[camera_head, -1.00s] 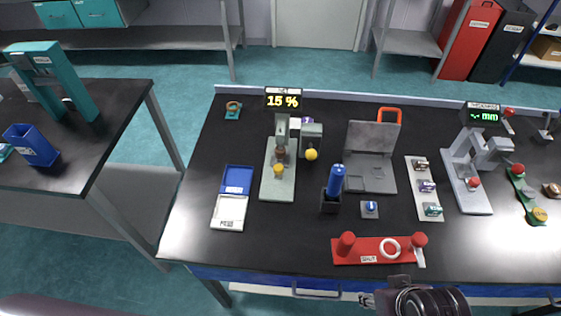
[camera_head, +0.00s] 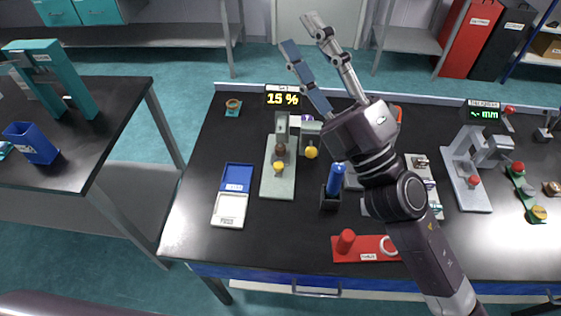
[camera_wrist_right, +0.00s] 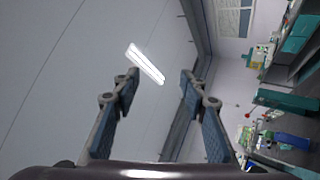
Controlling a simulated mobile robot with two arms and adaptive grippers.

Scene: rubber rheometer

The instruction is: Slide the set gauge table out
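No label in view reads "set gauge". A grey upright gauge (camera_head: 466,178) with a pale base and a red knob stands at the right of the black bench, beside a display reading "mm" (camera_head: 482,115). A pale green stand (camera_head: 278,180) with a yellow knob stands left of centre, below a display reading "15 %" (camera_head: 284,98). I cannot tell which one the task names. My right gripper (camera_head: 301,33) is raised above the bench, open and empty, touching nothing. The right wrist view also shows its fingers apart (camera_wrist_right: 160,88). My left gripper is out of view.
My right arm partly hides a grey hinged plate (camera_head: 394,130), a sample strip (camera_head: 421,164) and a red tray (camera_head: 356,250). A blue cylinder (camera_head: 336,178) stands close beside it. A blue and white box (camera_head: 233,197) lies left. The bench's front left is clear.

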